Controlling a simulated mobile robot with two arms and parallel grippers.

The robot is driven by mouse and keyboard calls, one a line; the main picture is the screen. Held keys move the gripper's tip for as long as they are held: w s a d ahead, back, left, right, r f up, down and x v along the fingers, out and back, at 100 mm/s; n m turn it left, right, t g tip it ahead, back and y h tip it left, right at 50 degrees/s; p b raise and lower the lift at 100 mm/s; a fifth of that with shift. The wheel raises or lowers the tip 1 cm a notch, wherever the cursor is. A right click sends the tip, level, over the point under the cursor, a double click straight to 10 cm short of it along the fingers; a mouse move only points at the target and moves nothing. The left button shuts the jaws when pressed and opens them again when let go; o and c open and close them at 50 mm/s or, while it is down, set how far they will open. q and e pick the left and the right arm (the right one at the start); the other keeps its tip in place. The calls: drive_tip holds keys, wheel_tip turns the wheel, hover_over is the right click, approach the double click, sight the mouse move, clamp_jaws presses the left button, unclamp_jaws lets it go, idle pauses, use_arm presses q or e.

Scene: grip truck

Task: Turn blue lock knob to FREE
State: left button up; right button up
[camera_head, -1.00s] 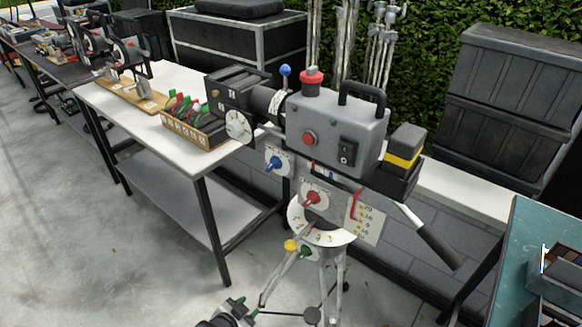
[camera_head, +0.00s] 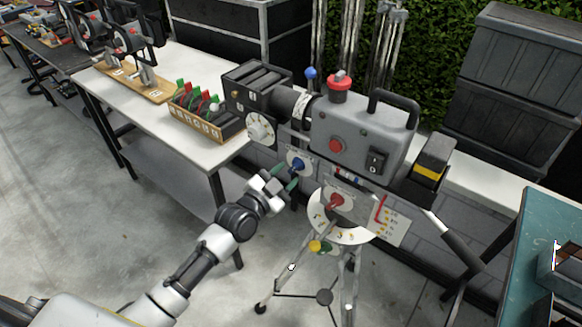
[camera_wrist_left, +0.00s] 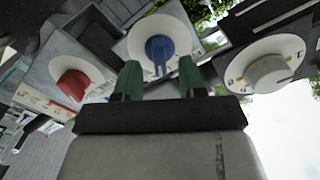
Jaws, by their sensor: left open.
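The blue lock knob (camera_head: 297,166) sits on a white dial plate on the side of the grey camera rig, below the lens. In the left wrist view the blue knob (camera_wrist_left: 160,50) stands on its round white dial (camera_wrist_left: 145,30), straight ahead of the fingers. My left gripper (camera_head: 289,181) is just in front of the knob. Its two green fingers, seen in the left wrist view (camera_wrist_left: 160,78), are open, one to each side of the knob's lower part. I cannot tell whether they touch it. The dial's lettering is too small to read. My right gripper is not in view.
A red knob (camera_head: 336,201) is on the plate to the lower right, and a white dial (camera_head: 260,129) is to the upper left. A yellow knob (camera_head: 315,246) is below. The rig stands on a tripod (camera_head: 352,280) beside a white table (camera_head: 185,85).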

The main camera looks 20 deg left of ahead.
use_arm(q)
drive_tip(key=shift+x, duration=1)
drive_tip(key=shift+w+d, duration=0.15)
drive_tip(key=shift+w, duration=0.1)
drive_tip(key=shift+c, duration=0.4)
drive_tip(key=c, duration=0.5)
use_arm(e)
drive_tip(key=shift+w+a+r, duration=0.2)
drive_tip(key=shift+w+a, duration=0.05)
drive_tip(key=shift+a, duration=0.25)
